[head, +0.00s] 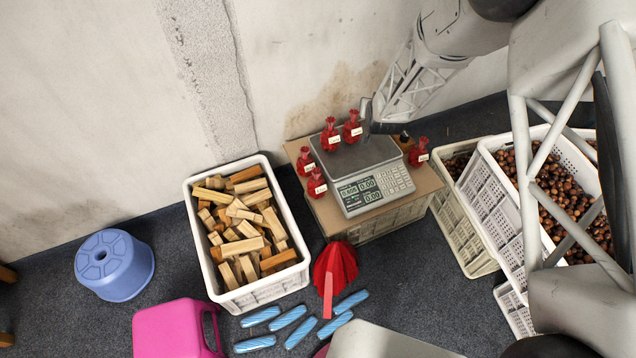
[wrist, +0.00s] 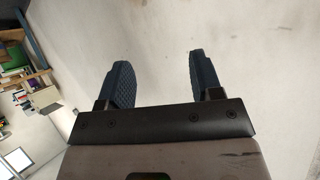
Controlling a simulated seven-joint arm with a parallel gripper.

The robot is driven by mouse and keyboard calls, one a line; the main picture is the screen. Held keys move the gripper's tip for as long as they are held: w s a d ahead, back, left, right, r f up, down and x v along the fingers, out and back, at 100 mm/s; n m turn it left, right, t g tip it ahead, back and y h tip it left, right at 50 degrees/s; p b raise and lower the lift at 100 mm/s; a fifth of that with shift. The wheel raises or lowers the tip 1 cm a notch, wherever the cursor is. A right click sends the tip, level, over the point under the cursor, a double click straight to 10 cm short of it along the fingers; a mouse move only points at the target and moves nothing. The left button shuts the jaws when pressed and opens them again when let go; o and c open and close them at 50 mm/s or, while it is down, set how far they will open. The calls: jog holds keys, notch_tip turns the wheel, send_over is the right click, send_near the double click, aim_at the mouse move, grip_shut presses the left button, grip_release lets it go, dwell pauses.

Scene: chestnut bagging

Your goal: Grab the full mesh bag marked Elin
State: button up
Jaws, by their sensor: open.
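Several small red mesh bags with white labels stand around the scale. Two are at its back edge (head: 330,136) (head: 353,128), two at its left (head: 305,162) (head: 316,183), and one at its right (head: 418,153). The labels are too small to read, so I cannot tell which is marked Elin. My gripper (head: 366,110) is behind the scale, close to the right-hand back bag, and partly hidden by my arm. In the wrist view my gripper (wrist: 163,78) has its two dark fingers wide apart with nothing between them; no bag shows there.
The scale (head: 372,190) sits on a cardboard-topped crate (head: 425,184). A white crate of wood blocks (head: 192,230) is left, chestnut crates (head: 484,182) right. A red funnel-like object (head: 334,268), blue packets (head: 302,332), a pink container (head: 170,328) and a blue stool (head: 114,264) are on the floor.

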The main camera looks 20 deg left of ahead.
jog(key=a+f+y, duration=0.1)
jog(key=a+f, duration=0.4)
jog(key=f, duration=0.5)
jog(key=n+t+y, duration=0.3)
jog(key=t+y, duration=0.1)
send_near(317, 177)
jog(key=w, duration=0.1)
jog(key=w+a+r, duration=0.1)
jog(key=w, duration=0.1)
jog(key=w+a, duration=0.1)
jog(key=w, duration=0.1)
jog(key=shift+a+r, duration=0.15)
jog(key=shift+a, duration=0.05)
jog(key=shift+s+f+n, duration=0.3)
jog(key=shift+s+f, duration=0.1)
jog(key=shift+f, duration=0.15)
jog(key=shift+x, duration=1.3)
jog(key=shift+a, duration=0.1)
jog(key=shift+x, duration=2.6)
